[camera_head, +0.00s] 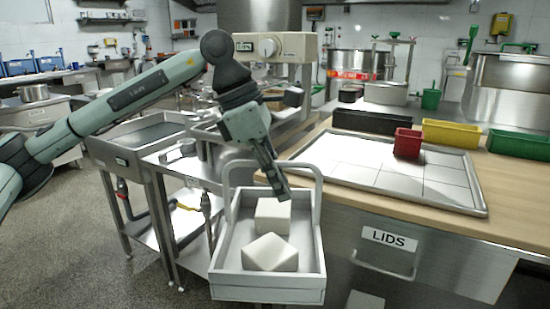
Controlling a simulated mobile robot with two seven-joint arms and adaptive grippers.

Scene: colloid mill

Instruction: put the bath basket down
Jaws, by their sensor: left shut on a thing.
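The bath basket (267,290) is a grey, shallow open box with a tall arched handle, in the lower middle of the head view. Two off-white blocks, one behind (273,216) and one in front (270,253), lie in it. My left gripper (279,188) reaches down from above and is shut on the handle's top bar, its fingertips over the basket's inside. The basket appears held up, roughly level, in front of the wooden counter's left end. Its underside is hidden. My right gripper is not in view.
A metal tray (479,206) with pale tiles lies on the wooden counter (510,212). A red bin (407,144) stands on its far part; black (372,122), yellow (451,134) and green (518,145) bins line the back. A steel sink table (147,133) stands left.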

